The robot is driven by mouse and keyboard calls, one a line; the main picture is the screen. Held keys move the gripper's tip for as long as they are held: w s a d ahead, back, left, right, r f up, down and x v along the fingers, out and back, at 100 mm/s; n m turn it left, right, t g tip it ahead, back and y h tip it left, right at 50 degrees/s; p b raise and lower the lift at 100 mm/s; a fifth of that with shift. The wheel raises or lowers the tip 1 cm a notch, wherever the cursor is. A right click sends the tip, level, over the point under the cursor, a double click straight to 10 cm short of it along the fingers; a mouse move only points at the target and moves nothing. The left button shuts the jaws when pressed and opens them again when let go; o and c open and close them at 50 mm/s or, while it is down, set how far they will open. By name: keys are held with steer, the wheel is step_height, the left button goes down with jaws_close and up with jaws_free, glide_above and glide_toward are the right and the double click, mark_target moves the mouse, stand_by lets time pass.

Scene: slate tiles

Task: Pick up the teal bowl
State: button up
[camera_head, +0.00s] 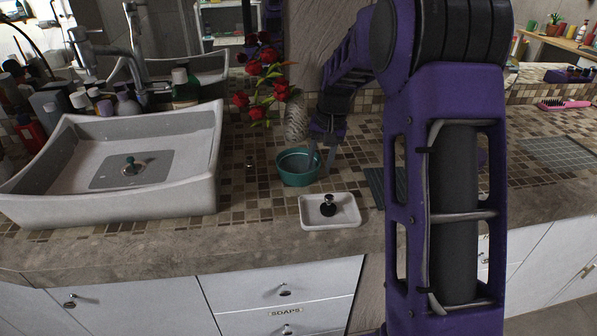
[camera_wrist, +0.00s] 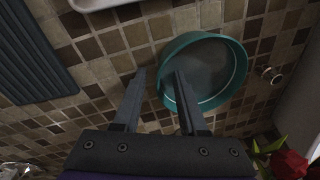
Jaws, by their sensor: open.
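The teal bowl (camera_head: 297,179) sits upright on the tiled counter, right of the sink, and looks empty. In the wrist view the bowl (camera_wrist: 242,65) is at upper right of centre. My gripper (camera_head: 321,158) is at the bowl's right side in the head view. In the wrist view my gripper (camera_wrist: 159,74) is open with nothing held. One finger overlaps the bowl's inside and the other lies outside it, so the rim runs between them in the picture. Whether the fingers touch the bowl, I cannot tell.
A white soap dish (camera_head: 343,222) with a dark-topped item stands in front of the bowl. A vase with red roses (camera_head: 262,70) is just behind it. The white sink (camera_head: 190,200) is at left. A dark ribbed mat (camera_wrist: 32,50) lies beside the bowl.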

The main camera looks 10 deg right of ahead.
steer(key=shift+a+f, duration=0.1)
steer(key=shift+f, duration=0.6)
steer(key=shift+c, duration=0.4)
jaws_close()
stand_by(0.5)
